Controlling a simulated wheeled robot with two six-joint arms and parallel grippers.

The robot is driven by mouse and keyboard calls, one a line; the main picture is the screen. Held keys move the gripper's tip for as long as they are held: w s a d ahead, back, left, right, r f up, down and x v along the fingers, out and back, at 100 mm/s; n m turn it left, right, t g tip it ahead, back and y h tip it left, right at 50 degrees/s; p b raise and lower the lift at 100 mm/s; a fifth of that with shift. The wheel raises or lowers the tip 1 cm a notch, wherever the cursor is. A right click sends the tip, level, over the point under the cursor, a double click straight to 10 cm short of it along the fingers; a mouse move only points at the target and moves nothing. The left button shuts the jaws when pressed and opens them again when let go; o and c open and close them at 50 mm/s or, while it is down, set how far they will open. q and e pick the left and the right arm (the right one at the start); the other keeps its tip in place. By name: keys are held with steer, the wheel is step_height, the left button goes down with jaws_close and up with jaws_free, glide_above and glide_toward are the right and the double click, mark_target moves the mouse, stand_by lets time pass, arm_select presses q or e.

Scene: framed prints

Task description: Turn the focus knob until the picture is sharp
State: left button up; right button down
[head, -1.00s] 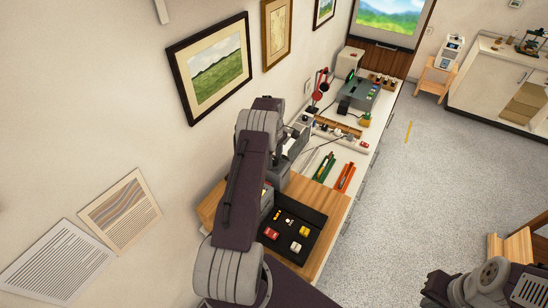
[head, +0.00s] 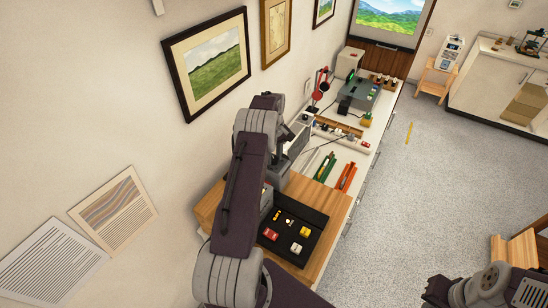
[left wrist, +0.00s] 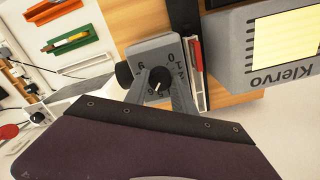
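The projected picture (head: 390,18) is a green landscape with hills and a blue sky at the top of the head view. Its hills and clouds show fairly crisp edges; I cannot tell if it is fully sharp. In the left wrist view a round black focus knob (left wrist: 159,81) with a white mark sits on a grey numbered dial box (left wrist: 140,56). My left gripper (left wrist: 159,88) has its grey fingers on either side of the knob, seemingly touching it. In the head view my left arm hides the knob. Only part of my right arm shows at the lower right.
A grey device marked Klervo (left wrist: 252,78) with a lit panel stands beside the dial box. A black tray (head: 292,240) of small blocks lies on the wooden counter. Green and orange trays and a red lamp (head: 320,85) stand farther along.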

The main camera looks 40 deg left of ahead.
mark_target(274, 158)
arm_select(q)
steer(key=o, duration=0.3)
steer(key=shift+a, duration=0.1)
steer(key=shift+o, duration=0.2)
steer(key=shift+r, duration=0.1)
step_height(274, 158, up, 8)
steer(key=b, duration=0.3)
steer(key=shift+r, duration=0.45)
